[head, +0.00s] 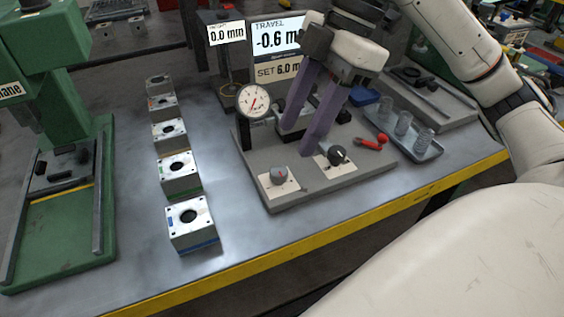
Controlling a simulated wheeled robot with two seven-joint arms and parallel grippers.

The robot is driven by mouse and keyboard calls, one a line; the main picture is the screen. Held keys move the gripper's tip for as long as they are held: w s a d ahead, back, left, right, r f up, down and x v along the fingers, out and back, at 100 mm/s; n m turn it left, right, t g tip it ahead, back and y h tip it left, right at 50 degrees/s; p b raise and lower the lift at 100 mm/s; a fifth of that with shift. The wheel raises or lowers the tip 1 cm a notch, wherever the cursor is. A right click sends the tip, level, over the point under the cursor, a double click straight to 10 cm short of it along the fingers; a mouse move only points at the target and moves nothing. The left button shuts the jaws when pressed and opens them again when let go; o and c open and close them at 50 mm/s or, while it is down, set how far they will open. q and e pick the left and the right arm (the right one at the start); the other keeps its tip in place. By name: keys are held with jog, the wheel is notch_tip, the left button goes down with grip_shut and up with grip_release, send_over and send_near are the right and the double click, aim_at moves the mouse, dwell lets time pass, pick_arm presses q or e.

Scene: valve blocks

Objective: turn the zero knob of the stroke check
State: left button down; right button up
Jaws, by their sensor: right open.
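The stroke check is a grey base plate (300,198) on the bench. A grey knob (279,175) and a black knob (336,155) sit on white plates at its front. Their labels are too small to read, so I cannot tell which is the zero knob. A round dial gauge (252,100) with a red needle stands at its left. A screen (278,40) behind reads TRAVEL -0.6 mm, and a sign below it reads SET 6.0 mm. My right gripper (302,134) is open, its purple fingers pointing down behind the knobs, apparently empty. My left gripper is out of view.
Several metal valve blocks (191,225) stand in a row to the left. A green press (60,230) is at far left. A red-handled lever (371,143) lies right of the black knob. A tray with springs (422,140) is further right. The bench's front is clear.

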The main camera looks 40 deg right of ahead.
aim_at(280, 171)
jog(key=b+x, duration=0.2)
jog(key=x, duration=0.5)
jog(key=shift+f, duration=0.15)
